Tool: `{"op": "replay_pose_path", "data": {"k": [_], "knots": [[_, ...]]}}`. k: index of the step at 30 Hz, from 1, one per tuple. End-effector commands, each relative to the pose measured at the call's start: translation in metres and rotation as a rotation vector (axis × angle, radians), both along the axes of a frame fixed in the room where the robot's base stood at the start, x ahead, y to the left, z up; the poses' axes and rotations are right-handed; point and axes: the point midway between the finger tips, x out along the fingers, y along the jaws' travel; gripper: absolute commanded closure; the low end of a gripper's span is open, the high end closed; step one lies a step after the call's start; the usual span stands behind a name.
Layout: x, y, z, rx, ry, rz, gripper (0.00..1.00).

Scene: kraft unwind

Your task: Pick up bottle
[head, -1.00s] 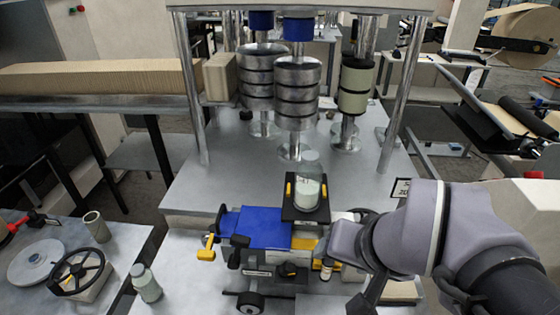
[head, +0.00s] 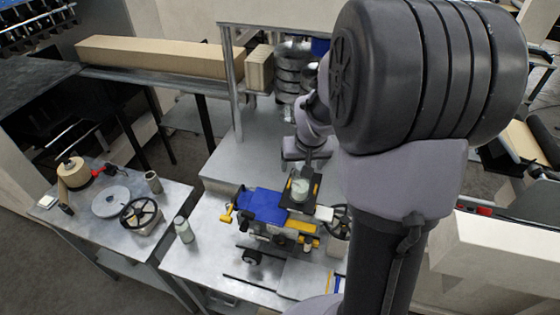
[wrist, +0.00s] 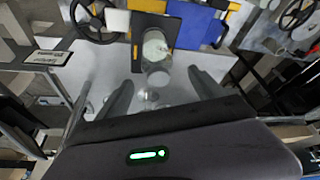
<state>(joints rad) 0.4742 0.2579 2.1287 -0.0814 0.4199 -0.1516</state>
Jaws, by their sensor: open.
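A clear bottle with pale green contents (head: 301,189) stands on the black plate (head: 315,187) of the blue and yellow device (head: 262,206). A second similar bottle (head: 183,230) stands on the metal table to the left of the device. My gripper (head: 307,164) is just behind and above the bottle on the plate, partly hidden by my arm. In the wrist view my open gripper (wrist: 162,82) has its two fingers spread, with the bottle (wrist: 156,48) lying ahead, roughly between them. I cannot tell how far the fingertips are from it.
Stacked metal rings (head: 292,70) on a post stand behind my gripper. A black handwheel (head: 141,213) and a grey disc (head: 111,201) are on the left table. Another handwheel (head: 339,220) is right of the device. A long cardboard stack (head: 160,57) lies at the back.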

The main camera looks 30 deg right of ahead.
Motion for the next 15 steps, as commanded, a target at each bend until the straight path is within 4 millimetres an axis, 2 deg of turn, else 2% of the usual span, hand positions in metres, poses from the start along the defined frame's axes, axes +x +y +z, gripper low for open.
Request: {"op": "replay_pose_path", "data": {"k": [3,10,15], "knots": [[0.008,-0.004,-0.025,0.001,0.004,0.001,0.22],[0.017,-0.009,-0.05,0.001,0.002,0.001,0.22],[0.022,-0.015,-0.083,0.002,0.002,0.0,0.22]]}}
